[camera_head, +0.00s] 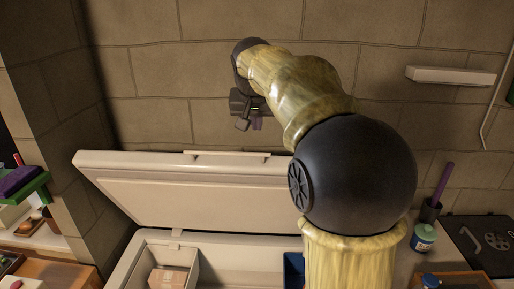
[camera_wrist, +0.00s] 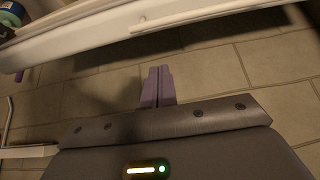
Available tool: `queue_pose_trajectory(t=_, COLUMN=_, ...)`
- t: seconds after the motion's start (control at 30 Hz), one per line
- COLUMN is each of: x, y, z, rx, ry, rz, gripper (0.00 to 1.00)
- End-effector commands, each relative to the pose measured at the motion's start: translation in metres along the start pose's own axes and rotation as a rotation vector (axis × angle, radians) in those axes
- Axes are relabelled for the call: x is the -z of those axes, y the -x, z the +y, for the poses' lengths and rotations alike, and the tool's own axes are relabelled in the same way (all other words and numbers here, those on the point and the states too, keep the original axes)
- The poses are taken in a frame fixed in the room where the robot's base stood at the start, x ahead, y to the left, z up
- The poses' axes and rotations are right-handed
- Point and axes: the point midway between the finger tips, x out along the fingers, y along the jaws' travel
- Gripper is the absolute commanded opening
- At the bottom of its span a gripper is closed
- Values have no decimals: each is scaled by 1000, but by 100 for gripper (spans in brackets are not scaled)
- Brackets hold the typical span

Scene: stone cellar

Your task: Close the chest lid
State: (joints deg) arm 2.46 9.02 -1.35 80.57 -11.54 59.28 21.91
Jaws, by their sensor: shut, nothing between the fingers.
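The white chest lid (camera_head: 190,196) stands raised and open, tilted back toward the stone wall, with a long handle bar (camera_head: 228,154) along its upper edge. The chest body (camera_head: 215,240) below is open at the top, with a brown box (camera_head: 168,277) inside at the left. My gripper (camera_head: 256,124) is above the lid's upper edge, in front of or near the wall. In the wrist view, my gripper's purple fingers (camera_wrist: 158,85) are together and empty. The lid's edge (camera_wrist: 120,38) crosses the top of that view, apart from the fingers. My arm hides the lid's right part.
A blue item (camera_head: 293,270) sits in the chest near my arm. To the right are a jar (camera_head: 423,238), a dark cup with a purple stick (camera_head: 430,210) and a dark panel (camera_head: 485,242). A white wall shelf (camera_head: 450,76) is at upper right. Shelves with goods stand left.

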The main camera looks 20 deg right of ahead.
Motion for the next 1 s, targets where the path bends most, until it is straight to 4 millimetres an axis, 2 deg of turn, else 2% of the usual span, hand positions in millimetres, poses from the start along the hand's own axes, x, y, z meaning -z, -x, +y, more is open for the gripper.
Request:
queue_pose_trajectory(t=0.5, x=0, y=-86, z=1, rx=-2, ry=1, rz=-4, gripper=0)
queue_pose_trajectory(t=0.8, x=-31, y=-72, z=0, rx=0, ry=2, rz=0, gripper=0)
queue_pose_trajectory(t=1.0, x=-39, y=-72, z=0, rx=0, ry=1, rz=-3, gripper=0)
